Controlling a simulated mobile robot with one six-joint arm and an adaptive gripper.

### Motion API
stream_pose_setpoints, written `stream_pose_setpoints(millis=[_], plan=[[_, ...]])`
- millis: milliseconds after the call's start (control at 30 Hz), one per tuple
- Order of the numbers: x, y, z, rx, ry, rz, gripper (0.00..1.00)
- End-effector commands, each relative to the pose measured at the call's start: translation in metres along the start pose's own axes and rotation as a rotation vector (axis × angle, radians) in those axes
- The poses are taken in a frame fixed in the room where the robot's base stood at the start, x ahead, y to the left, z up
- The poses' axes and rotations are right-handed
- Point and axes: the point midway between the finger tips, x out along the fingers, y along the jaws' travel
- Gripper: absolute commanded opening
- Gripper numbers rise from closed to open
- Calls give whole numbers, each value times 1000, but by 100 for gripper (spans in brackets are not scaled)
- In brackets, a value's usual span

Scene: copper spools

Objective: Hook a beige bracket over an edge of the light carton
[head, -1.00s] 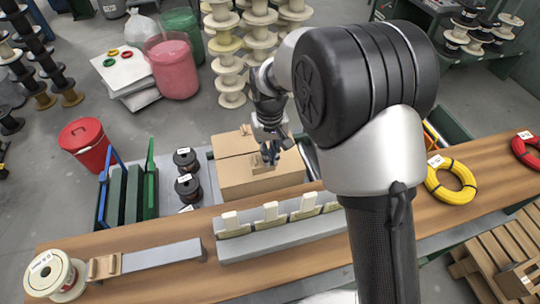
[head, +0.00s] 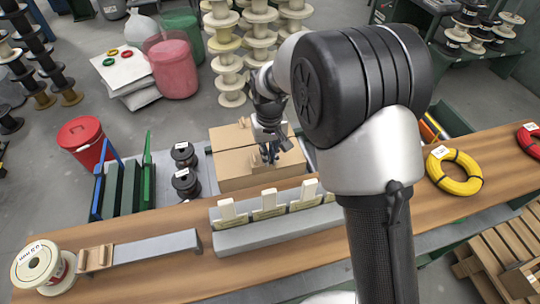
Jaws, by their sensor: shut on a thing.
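The light carton (head: 240,178) is a tan cardboard box behind the workbench, in the middle of the head view. My gripper (head: 269,158) points down over the carton's top, right of its middle. It is shut on a beige bracket, which is mostly hidden by the fingers and blends with the cardboard. I cannot tell whether the bracket touches the carton or an edge of it. Several upright cream pieces, one of them the leftmost piece (head: 228,209), stand in a grey rack (head: 262,236) on the bench.
A beige wooden piece (head: 96,258) sits at the left end of a grey bar (head: 157,248) on the wooden bench (head: 165,280). A labelled spool (head: 38,268) stands left of it. Black spools (head: 185,155) stand left of the carton. A yellow coil (head: 455,184) lies at right.

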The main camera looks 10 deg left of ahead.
Motion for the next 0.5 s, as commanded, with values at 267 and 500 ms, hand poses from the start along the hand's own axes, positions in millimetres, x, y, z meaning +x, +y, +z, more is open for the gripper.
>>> stream_pose_setpoints(millis=[267, 500], plan=[[24, 0, 13, 1, -38, 0, 8], [25, 0, 13, 0, -39, 0, 24]])
